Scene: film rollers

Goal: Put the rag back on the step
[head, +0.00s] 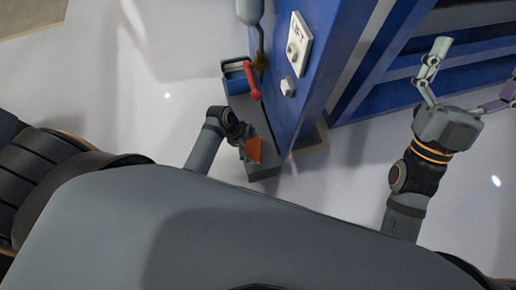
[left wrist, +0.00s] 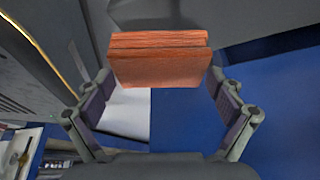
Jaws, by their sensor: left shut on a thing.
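The rag (head: 254,150) is a folded orange block of cloth. In the left wrist view the rag (left wrist: 160,68) sits between the two fingers of my left gripper (left wrist: 160,105). In the head view my left gripper (head: 245,145) is shut on it, over or beside the near end of the grey step (head: 264,173). The step runs along the foot of the blue machine. I cannot tell whether the rag touches the step. My right gripper (head: 474,80) is open and empty at the right, its fingers spread wide.
A blue bin (head: 236,83) stands at the step's far end, with a red-handled thing (head: 251,82) beside it. The blue machine (head: 310,75) with a white switch plate (head: 298,44) rises just right of the step. Pale floor (head: 160,120) is clear to the left.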

